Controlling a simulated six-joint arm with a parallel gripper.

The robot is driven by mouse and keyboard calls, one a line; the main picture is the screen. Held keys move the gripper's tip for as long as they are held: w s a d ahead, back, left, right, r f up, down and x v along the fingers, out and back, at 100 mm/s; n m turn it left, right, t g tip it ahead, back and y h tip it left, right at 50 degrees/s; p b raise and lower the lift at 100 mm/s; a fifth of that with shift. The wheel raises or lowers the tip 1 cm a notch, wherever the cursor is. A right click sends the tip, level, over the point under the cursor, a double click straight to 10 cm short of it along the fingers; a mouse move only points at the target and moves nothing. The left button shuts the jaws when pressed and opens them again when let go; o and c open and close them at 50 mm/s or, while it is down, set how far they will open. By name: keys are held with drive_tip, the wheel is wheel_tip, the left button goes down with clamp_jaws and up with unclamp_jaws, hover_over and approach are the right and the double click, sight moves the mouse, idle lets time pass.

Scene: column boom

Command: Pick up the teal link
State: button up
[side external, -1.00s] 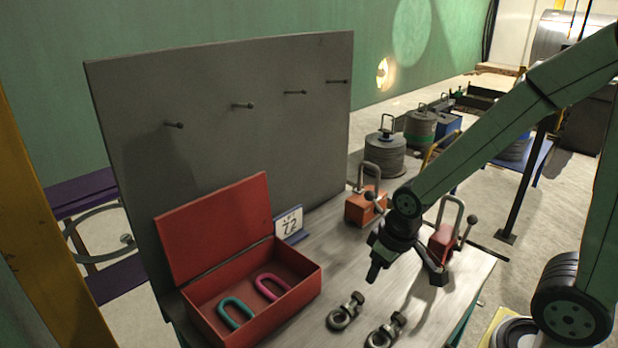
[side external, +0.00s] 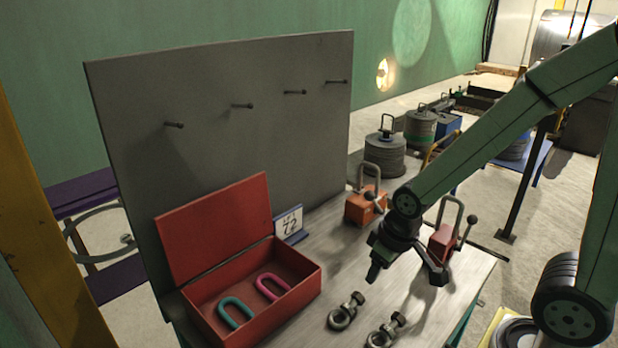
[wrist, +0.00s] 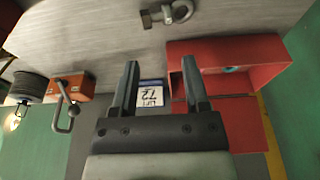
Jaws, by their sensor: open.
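The teal link (side external: 223,306) is a U-shaped loop lying inside the open red box (side external: 297,291), at the left of a pink link (side external: 259,287). In the wrist view a bit of the teal link (wrist: 232,69) shows inside the red box (wrist: 230,50), and the rest is hidden by the box wall. My gripper (side external: 405,275) is open and empty, above the bench and to the right of the box. In the wrist view its two fingers (wrist: 160,64) stand apart with nothing between them.
Two dark shackles (side external: 343,318) lie on the bench (side external: 400,296) near the front. A card marked 72 (side external: 289,224) stands behind the box. Orange (side external: 362,207) and red (side external: 441,238) padlock-like blocks stand at the back and right. A grey panel with pegs (side external: 230,140) rises behind.

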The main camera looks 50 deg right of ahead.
drive_tip(key=shift+c, duration=0.2)
drive_tip(key=w+a+f+m, duration=0.2)
drive_tip(key=w+a+m, duration=0.3)
drive_tip(key=w, duration=0.1)
drive_tip(key=w+a+f+m+g+y, duration=0.1)
drive_tip(key=w+a+f+m, duration=0.1)
drive_tip(key=w+a+m, duration=0.4)
drive_tip(key=w+a+f+m+g, duration=0.1)
drive_tip(key=w+a+f+m, duration=0.1)
drive_tip(key=w+a+m, duration=0.4)
drive_tip(key=shift+w+a+f, duration=0.15)
drive_tip(key=shift+f, duration=0.1)
drive_tip(key=shift+w+a+f+m+g, duration=0.15)
drive_tip(key=shift+a+f+m+g, duration=0.15)
drive_tip(key=shift+a+m, duration=0.2)
drive_tip(key=shift+a+f, duration=0.15)
drive_tip(key=shift+f, duration=1.1)
drive_tip(key=shift+f, duration=0.1)
